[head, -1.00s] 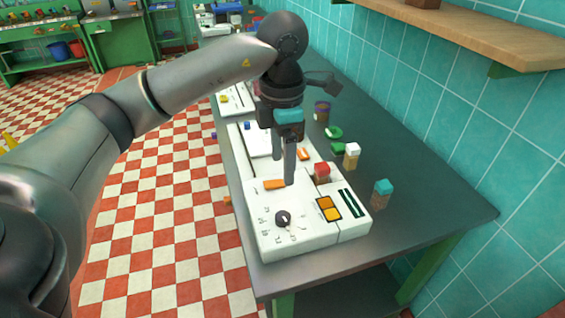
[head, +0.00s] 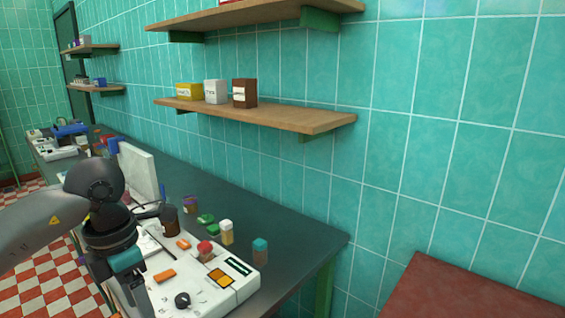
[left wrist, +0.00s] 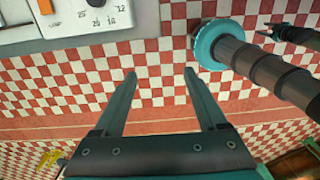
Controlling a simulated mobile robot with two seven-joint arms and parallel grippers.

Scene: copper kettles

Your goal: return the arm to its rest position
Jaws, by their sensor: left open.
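My left gripper (head: 125,298) comes in at the lower left of the head view, beside the near white machine (head: 212,295) with its black knob and orange buttons. In the left wrist view, the gripper's two fingers (left wrist: 160,75) are spread, with only the checkered floor between them. It holds nothing. A corner of a white panel with a dark knob (left wrist: 96,3) shows at that view's upper left. A dark pronged part (left wrist: 288,34) at its right edge may be my right gripper; its jaws are unclear. The head view does not show my right arm.
The dark counter (head: 290,237) runs along the teal tiled wall. Small blocks, including a teal-topped one (head: 260,251), a white-topped one (head: 227,232) and green pieces (head: 207,219), stand beyond the machine. A wooden shelf (head: 270,115) with boxes hangs above. A red surface (head: 460,290) is at lower right.

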